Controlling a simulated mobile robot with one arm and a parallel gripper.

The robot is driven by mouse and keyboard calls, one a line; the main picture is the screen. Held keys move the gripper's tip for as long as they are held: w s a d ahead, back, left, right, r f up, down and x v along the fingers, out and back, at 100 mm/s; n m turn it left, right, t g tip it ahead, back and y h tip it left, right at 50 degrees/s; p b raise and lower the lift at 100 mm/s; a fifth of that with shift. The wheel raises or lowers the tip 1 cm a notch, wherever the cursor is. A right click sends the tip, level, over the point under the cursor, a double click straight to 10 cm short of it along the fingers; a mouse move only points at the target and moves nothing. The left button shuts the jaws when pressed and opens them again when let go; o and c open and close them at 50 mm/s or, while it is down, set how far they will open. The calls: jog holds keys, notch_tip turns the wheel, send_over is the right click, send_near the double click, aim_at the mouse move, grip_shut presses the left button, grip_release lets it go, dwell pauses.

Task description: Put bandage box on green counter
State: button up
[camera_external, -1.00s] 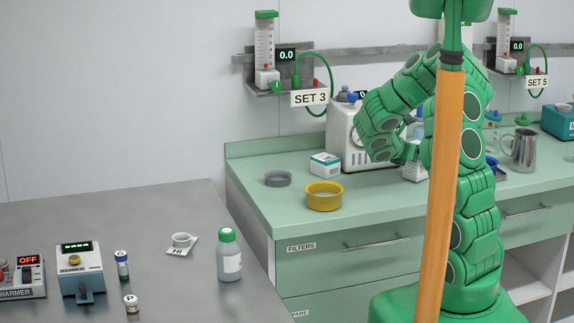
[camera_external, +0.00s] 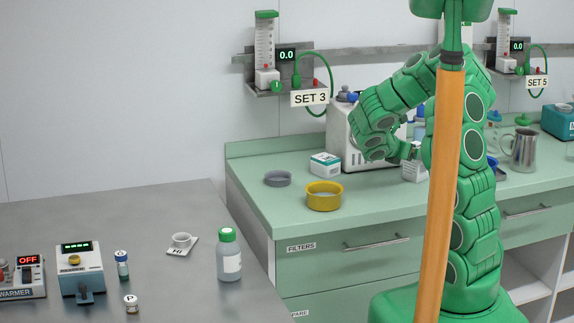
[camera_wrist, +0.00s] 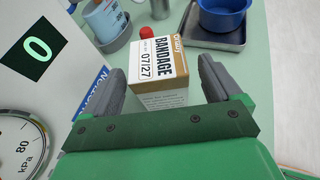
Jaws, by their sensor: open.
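The bandage box (camera_wrist: 160,66) is a white and cardboard-brown box labelled "BANDAGE 07/27" in the wrist view. It stands on the green counter (camera_external: 262,205). Its white side (camera_external: 412,171) shows in the external view, partly hidden by my arm. My gripper (camera_wrist: 164,82) is open, with one grey finger on each side of the box's near part. I cannot tell if either finger touches it. In the external view my gripper (camera_external: 412,151) is at the box, near the white machine.
A white machine with a gauge (camera_wrist: 28,140) stands close to the left of my gripper. A blue pot (camera_wrist: 222,15) on a metal tray is beyond the box. A yellow bowl (camera_external: 324,197), a grey dish (camera_external: 277,179) and another small box (camera_external: 325,164) stand on the counter's left part.

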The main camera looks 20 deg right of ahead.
jog(key=v, duration=0.9)
jog(key=shift+a, duration=0.2)
jog(key=shift+s+r, duration=0.1)
